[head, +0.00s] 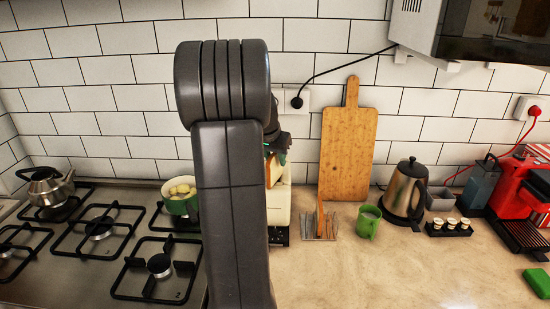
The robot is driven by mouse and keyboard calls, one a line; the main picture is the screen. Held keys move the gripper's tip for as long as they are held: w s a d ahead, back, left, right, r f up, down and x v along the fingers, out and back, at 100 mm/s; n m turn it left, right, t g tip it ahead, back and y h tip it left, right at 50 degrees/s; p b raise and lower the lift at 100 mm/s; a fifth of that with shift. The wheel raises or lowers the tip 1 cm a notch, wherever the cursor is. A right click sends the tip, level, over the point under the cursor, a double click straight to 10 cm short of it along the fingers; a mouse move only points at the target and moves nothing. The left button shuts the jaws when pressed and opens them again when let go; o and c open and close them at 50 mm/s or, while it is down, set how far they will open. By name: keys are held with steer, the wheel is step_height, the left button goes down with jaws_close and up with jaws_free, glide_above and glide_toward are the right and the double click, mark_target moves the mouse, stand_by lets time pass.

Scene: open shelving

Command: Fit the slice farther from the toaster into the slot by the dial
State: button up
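The cream toaster (281,206) stands on the counter just right of the stove, its left part hidden behind my arm. Its dark front panel shows low down; I cannot make out the dial or the slots. My gripper (281,152) is above the toaster, partly hidden by my arm. A brown bread slice (273,171) is upright under the fingers, at the toaster's top, and appears gripped. Whether its lower edge is inside a slot is hidden. Another slice (319,217) stands edge-on in a small rack (331,227) right of the toaster.
A green mug (368,222) stands right of the rack, with a kettle (405,192) behind it. A cutting board (347,150) leans on the wall. A green pot (181,202) sits on the stove, left of my arm.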

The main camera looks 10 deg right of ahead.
steer(key=shift+r, duration=0.15)
steer(key=shift+r+p, duration=0.3)
steer(key=shift+p, duration=0.05)
steer(key=b+v, duration=0.1)
steer(key=v, duration=1.1)
steer(key=x, duration=1.3)
steer(key=shift+s+f, duration=0.1)
steer(key=shift+f, duration=0.15)
steer(key=shift+r+p, duration=0.55)
steer(key=shift+r, duration=0.15)
steer(key=shift+a+r, duration=0.1)
steer(key=shift+r, duration=0.45)
